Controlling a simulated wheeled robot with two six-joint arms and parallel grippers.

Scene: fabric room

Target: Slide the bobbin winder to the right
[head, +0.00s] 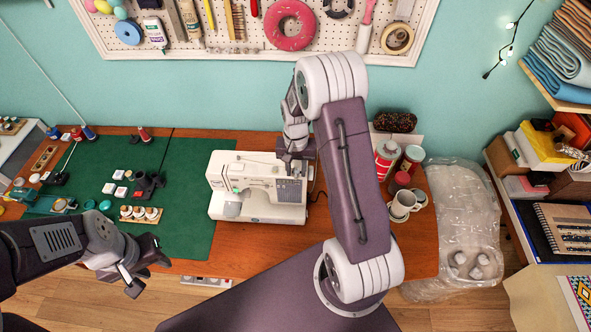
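My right gripper (296,163) reaches down from above onto the top right end of the machine. The bobbin winder cannot be made out; that end of the machine is partly covered by my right gripper. I cannot tell whether the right fingers are open or shut, or whether they touch anything. My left gripper (148,274) hangs at the table's front edge, fingers apart and empty, away from the machine.
The green mat (100,160) left of the machine holds thread spools and small sewing items. Cans (386,158) and white mugs (402,205) stand right of my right arm. A clear plastic-wrapped bundle (465,220) lies further right. A pegboard (240,50) hangs behind.

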